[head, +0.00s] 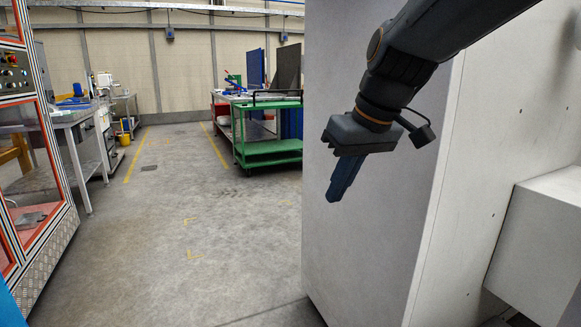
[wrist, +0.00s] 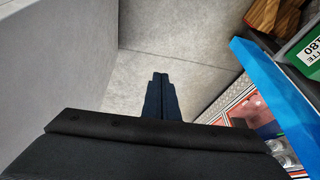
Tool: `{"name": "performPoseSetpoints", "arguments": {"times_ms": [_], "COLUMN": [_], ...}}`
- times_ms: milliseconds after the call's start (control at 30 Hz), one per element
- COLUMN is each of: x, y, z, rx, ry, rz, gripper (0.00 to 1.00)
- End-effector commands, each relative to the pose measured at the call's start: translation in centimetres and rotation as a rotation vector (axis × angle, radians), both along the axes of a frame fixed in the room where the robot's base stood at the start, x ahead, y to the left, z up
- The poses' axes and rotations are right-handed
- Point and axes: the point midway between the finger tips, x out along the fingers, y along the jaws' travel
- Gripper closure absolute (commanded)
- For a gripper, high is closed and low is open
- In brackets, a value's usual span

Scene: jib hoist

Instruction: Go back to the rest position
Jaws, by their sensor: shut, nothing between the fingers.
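My gripper (head: 342,190) hangs from my arm at the upper right of the head view, in front of a large pale grey cabinet or wall block. Its fingers point down and a little to the left. In the wrist view my gripper (wrist: 158,80) shows with its two dark blue fingers together and nothing between them. The concrete floor shows beyond the fingertips. No jib hoist can be made out in either view.
The pale block (head: 365,240) fills the right side. A green cart (head: 270,150) stands further back, and an orange-framed machine (head: 40,130) is at the left. Open floor (head: 190,210) lies between. A blue edge (wrist: 275,95) is at the right in the wrist view.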

Motion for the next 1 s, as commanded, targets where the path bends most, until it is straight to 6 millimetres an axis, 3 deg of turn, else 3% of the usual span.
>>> {"name": "performPoseSetpoints", "arguments": {"times_ms": [33,200,467,500,1000], "x": [-2.3,-8.8,-17.1,-17.7,-17.1], "y": [0.2,-0.4,-2.0,-2.3,-7.1], "z": [-2.6,-9.2,-15.7,-15.7,-10.0], "rx": [-0.012,-0.064,-0.153,-0.16,-0.164], "ry": [0.059,0.21,0.359,0.369,0.373], "rz": [-0.028,-0.139,-0.263,-0.28,-0.42], "gripper": [1.0,1.0,1.0,1.0,1.0]}}
